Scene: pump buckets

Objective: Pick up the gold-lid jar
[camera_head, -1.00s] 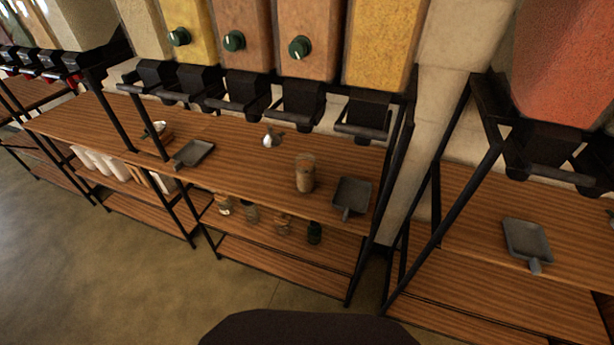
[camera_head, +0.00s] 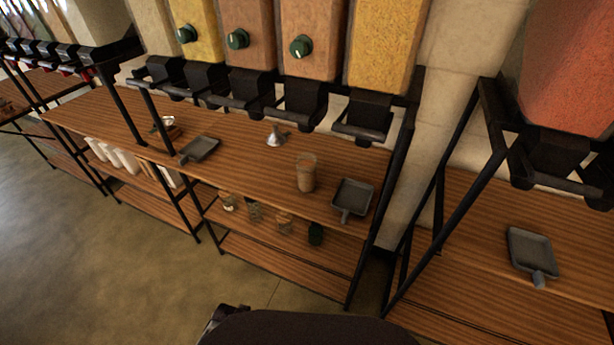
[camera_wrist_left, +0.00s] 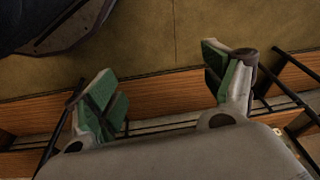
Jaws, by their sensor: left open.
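No jar shows there. My right gripper is not in view.
The wooden top shelf (camera_head: 245,170) above the jars holds a tall brown-filled jar (camera_head: 306,174), a funnel (camera_head: 276,137) and grey scoops (camera_head: 351,198). Black rack posts flank the jars. White containers (camera_head: 125,158) stand to the left. The floor (camera_head: 110,260) in front is clear.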

